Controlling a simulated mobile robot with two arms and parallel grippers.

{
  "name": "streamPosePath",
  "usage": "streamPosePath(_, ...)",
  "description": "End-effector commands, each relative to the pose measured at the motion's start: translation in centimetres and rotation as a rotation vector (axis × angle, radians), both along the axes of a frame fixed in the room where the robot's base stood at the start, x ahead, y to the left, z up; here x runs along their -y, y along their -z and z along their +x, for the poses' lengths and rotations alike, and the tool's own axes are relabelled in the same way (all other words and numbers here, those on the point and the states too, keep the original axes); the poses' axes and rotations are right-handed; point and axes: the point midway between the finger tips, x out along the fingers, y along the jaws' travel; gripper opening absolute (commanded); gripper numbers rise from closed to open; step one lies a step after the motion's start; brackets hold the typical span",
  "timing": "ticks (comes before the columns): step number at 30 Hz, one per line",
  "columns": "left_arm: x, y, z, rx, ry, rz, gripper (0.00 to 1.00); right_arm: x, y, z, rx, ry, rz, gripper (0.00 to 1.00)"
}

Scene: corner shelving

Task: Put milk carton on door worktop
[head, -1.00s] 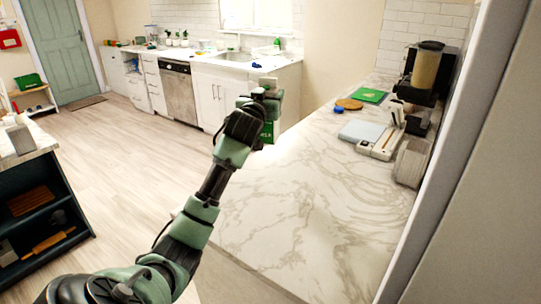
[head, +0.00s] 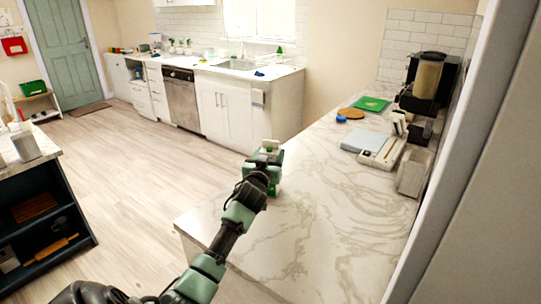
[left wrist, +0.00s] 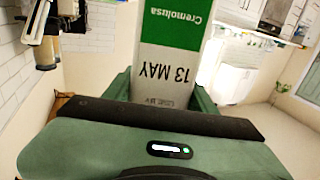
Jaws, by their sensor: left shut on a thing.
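The milk carton, green and white with "Cremolusa" and "13 MAY" print, fills the top middle of the left wrist view (left wrist: 172,62). My left gripper (left wrist: 165,95) is shut on it, one finger on each side. In the head view my left gripper (head: 266,168) is at the left edge of the marble worktop (head: 300,225), and mostly hides the carton. I cannot tell whether the carton touches the worktop. A green door (head: 62,50) stands at the far left, with a white worktop (head: 215,75) along the window wall. My right gripper is out of view.
A scale-like device (head: 383,152), a green board (head: 371,104) and a coffee machine (head: 428,80) stand at the marble worktop's back right. Its front is clear. A dark shelf unit (head: 40,215) stands left; open floor (head: 130,170) lies between.

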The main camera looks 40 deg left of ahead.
Motion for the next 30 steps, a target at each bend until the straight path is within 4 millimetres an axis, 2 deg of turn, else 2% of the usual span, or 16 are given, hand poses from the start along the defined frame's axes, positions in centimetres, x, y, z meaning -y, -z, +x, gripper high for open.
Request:
streamPosePath(8, 0.0, -0.2, 0.0, 0.008, 0.001, 0.003, 0.00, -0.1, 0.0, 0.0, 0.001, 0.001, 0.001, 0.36)
streamPosePath(9, 0.0, 0.2, 0.0, 0.001, 0.000, 0.000, 0.65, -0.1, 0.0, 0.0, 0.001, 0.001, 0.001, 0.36)
streamPosePath(11, 0.0, 0.2, 0.0, 0.001, 0.000, 0.000, 0.78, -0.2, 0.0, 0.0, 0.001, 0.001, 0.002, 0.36)
streamPosePath(23, 0.3, 0.2, -0.4, 0.002, 0.001, 0.001, 0.78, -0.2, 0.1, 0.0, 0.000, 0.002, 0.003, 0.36)
streamPosePath(26, 0.9, 0.4, -1.5, 0.000, 0.001, -0.001, 0.78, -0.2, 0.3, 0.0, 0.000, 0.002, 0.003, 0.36)
streamPosePath(30, 2.2, 0.4, -3.8, 0.003, 0.002, -0.001, 0.78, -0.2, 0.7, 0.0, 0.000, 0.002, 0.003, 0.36)
